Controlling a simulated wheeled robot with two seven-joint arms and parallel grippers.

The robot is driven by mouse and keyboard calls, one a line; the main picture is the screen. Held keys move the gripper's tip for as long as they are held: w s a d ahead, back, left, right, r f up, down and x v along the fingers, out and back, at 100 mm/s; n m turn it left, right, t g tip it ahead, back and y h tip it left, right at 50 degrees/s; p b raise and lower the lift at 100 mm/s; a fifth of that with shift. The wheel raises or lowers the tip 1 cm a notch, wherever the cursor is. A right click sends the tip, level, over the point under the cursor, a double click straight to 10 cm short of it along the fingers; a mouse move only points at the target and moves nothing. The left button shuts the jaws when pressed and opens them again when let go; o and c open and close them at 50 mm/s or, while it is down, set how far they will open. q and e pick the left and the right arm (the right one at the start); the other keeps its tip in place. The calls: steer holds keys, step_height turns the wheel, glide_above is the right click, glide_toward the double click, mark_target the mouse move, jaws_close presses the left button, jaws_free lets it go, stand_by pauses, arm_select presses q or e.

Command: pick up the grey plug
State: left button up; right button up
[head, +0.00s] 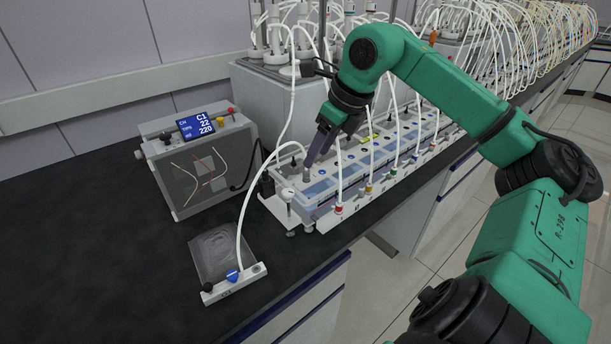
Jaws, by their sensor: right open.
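My right arm reaches in from the right, and my right gripper (312,160) points down over the near end of the long white-and-blue unit. The gripper is open. A small grey piece, which looks like the grey plug (306,177), stands on the unit's top right at the fingertips. The fingers partly cover it, and I cannot tell whether they touch it or stand around it. My left gripper is not in view.
A grey control box (206,160) with a lit screen stands on the black bench (120,245). A clear bag (222,252) with a white clamp bar and blue valve lies in front. White tubes arch close around the gripper. The bench's left side is bare.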

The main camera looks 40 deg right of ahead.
mark_target(308, 171)
steer(key=p+x, duration=0.3)
steer(key=x, duration=0.3)
steer(key=shift+w, duration=0.2)
steer(key=shift+f, duration=0.2)
jaws_close()
